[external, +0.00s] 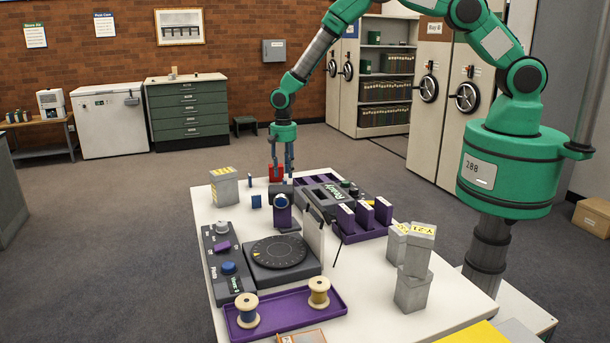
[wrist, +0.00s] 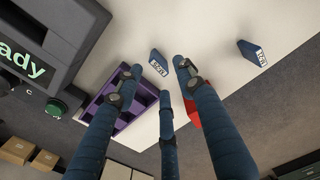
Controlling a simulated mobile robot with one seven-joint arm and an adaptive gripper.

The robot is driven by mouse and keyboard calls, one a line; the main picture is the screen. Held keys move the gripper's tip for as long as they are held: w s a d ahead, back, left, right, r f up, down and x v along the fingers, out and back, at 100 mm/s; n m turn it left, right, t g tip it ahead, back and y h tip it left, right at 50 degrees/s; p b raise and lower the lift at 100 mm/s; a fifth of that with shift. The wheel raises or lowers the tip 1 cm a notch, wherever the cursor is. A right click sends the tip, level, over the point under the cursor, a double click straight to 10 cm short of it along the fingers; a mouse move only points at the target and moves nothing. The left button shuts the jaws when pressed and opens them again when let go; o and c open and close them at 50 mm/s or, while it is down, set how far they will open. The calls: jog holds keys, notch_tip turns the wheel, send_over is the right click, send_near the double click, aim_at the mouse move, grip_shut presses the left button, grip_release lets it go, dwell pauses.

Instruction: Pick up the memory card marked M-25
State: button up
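Two small dark blue memory cards with white labels show in the wrist view. One card (wrist: 158,60) appears beyond and between the fingertips of my gripper (wrist: 157,80), and the other card (wrist: 251,51) lies farther right. Their labels are too small to read surely, so I cannot tell which is M-25. In the external view two blue cards stand on the table, one nearer (external: 256,201) and one farther (external: 249,180). My gripper (external: 281,172) points down over the far end of the table. Its blue fingers are spread apart with nothing between them.
A red object (external: 276,172) is close behind my fingers. A purple compartment tray (external: 314,181) and a grey "Ready" device (external: 325,196) stand to the right. A dark block (external: 273,190) and a grey box (external: 224,187) are nearby. Bare white tabletop surrounds the cards.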

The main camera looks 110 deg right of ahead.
aim_at(286, 181)
jog(key=shift+s+a+f, duration=0.1)
jog(key=shift+f, duration=1.2)
jog(key=shift+a+f, duration=0.1)
jog(key=shift+f, duration=1.2)
grip_shut()
